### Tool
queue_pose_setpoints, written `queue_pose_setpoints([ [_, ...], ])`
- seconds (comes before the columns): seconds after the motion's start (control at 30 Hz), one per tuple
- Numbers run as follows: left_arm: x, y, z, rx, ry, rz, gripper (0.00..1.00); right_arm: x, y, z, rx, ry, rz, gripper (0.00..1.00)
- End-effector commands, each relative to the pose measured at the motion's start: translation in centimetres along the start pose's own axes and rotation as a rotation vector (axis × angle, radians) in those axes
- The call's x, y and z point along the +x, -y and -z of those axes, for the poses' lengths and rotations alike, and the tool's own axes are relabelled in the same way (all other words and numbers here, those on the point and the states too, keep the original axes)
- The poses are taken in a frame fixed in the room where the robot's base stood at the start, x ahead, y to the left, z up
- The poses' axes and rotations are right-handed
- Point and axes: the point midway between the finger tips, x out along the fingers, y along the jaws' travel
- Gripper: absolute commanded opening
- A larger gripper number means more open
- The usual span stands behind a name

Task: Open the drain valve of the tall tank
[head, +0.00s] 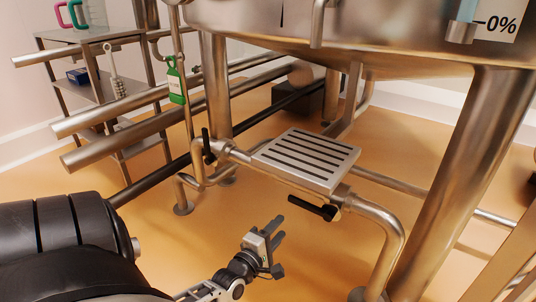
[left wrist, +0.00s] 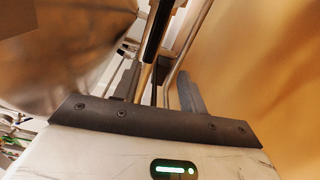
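The steel tank (head: 400,45) fills the top of the head view on thick legs; its full height is out of view. Below it, a pipe valve has a black lever (head: 315,208) at the right end of the slotted plate. Another black lever (head: 207,146) stands upright on the pipe to the left. I cannot tell which belongs to the drain. My left gripper (head: 279,236) is below and left of the right-hand lever, apart from it. In the left wrist view its two fingers (left wrist: 160,92) are spread, with a dark bar (left wrist: 158,30) beyond them. My right gripper is not visible.
The slotted metal plate (head: 307,160) lies above the pipes. Thick pipes (head: 170,108) run along the left, with a green tag (head: 176,82) hanging there. A bent pipe (head: 388,235) and a tank leg (head: 460,180) bound the right. A shelf cart (head: 95,95) stands back left.

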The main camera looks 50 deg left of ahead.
Motion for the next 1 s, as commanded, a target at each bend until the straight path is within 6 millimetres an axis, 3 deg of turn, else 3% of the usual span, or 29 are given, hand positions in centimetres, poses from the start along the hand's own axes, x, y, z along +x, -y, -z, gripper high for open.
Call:
queue_pose_setpoints([
  [0.1,-2.3,-0.2,-0.1,0.0,0.001,0.001,0.42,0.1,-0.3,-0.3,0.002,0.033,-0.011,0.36],
  [0.3,-4.1,-0.1,-0.1,0.0,0.001,-0.003,0.42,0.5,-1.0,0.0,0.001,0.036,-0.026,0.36],
  [1.0,-4.3,-0.1,-0.6,0.014,0.012,0.001,0.42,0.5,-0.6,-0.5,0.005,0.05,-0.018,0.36],
])
